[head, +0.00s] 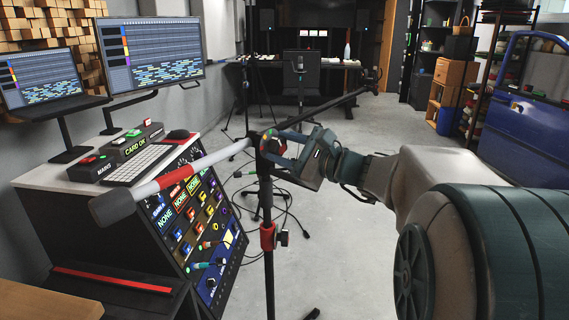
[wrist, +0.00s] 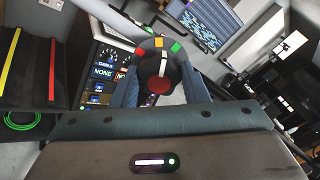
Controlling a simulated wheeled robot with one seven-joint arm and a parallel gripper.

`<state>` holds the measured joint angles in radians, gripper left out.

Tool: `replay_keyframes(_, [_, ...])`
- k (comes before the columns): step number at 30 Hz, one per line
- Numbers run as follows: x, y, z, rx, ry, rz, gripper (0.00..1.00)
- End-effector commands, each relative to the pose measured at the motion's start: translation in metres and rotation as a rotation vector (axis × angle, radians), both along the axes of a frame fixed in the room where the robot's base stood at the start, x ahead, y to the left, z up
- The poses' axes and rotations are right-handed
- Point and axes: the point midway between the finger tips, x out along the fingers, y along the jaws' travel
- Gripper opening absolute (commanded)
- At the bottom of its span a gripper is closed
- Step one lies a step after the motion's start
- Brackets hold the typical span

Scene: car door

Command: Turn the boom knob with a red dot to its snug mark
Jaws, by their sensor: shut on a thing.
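The boom knob (wrist: 159,85) is dark, with a red dot on its face and a white pointer line. A dial plate (wrist: 160,44) behind it carries orange-red, yellow and green marks. The pointer aims upward, close to the yellow mark; which mark is snug I cannot tell. My gripper (wrist: 160,76) is shut on the knob, with one finger on each side. In the head view, my gripper (head: 277,143) reaches the stand's clamp from the right and hides most of the knob. The boom (head: 172,177) slopes across the stand, with red and white sections on its near end.
The stand's upright (head: 268,270) has a red collar below the clamp. A mixing console (head: 190,235) with a keyboard and monitors stands left. A blue car door (head: 525,115) is at the right. Cables lie on the floor behind the stand; the floor to the right of them is clear.

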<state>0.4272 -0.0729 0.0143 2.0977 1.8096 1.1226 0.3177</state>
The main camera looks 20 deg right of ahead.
Motion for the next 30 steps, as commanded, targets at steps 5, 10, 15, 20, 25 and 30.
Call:
replay_keyframes(5, [-0.0003,0.0001,-0.0049,-0.086,-0.066,0.0,0.18])
replay_keyframes(10, [-0.0002,-0.0002,-0.0033,-0.139,-0.106,-0.001,0.18])
replay_keyframes(15, [-0.0002,-0.0006,-0.0019,-0.166,-0.125,-0.001,0.18])
replay_keyframes(20, [-0.0001,-0.0007,-0.0008,-0.174,-0.13,-0.001,0.18])
replay_keyframes(25, [-0.0001,-0.0007,-0.0007,-0.174,-0.13,-0.001,0.18])
replay_keyframes(30, [-0.0001,-0.0007,-0.0007,-0.173,-0.13,-0.001,0.57])
